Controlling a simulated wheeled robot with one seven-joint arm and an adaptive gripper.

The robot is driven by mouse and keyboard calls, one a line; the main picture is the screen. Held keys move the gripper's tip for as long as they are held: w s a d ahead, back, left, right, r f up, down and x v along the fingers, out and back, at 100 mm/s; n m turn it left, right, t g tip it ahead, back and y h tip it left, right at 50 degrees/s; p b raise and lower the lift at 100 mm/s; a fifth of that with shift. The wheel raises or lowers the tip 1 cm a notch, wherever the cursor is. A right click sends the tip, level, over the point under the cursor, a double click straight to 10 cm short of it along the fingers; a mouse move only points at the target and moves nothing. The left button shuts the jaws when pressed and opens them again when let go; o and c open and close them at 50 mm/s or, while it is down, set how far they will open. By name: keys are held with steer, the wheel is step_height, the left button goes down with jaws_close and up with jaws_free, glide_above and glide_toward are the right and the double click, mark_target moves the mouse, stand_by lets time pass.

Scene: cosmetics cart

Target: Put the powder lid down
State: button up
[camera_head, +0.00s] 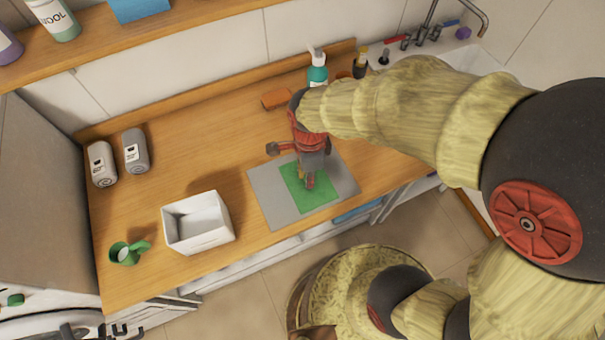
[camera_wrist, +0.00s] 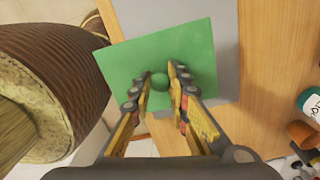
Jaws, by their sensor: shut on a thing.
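The powder lid (camera_head: 322,193) is a flat green square with a small round green knob. My gripper (camera_head: 309,178) points down over the lid, with its fingers closed in at the knob. In the wrist view the lid (camera_wrist: 130,60) lies across the picture, turned a little, and the knob (camera_wrist: 160,81) shows between the fingertips (camera_wrist: 161,85). The grey mat (camera_head: 265,190) is under the lid on the wooden counter. I cannot tell whether the lid touches the mat or hangs just above it.
An open white box (camera_head: 215,238) stands left of the mat, with a green cup (camera_head: 125,254) further left. The counter's left middle is clear.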

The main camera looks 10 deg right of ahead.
steer(key=w+f, duration=0.1)
steer(key=f, duration=0.1)
steer(key=w+f+b, duration=0.1)
steer(key=w+f, duration=0.3)
steer(key=shift+w+a+f, duration=0.2)
steer(key=shift+a, duration=0.1)
steer(key=shift+f+b, duration=0.4)
steer(key=shift+f, duration=1)
steer(key=shift+f, duration=0.15)
steer(key=o, duration=0.8)
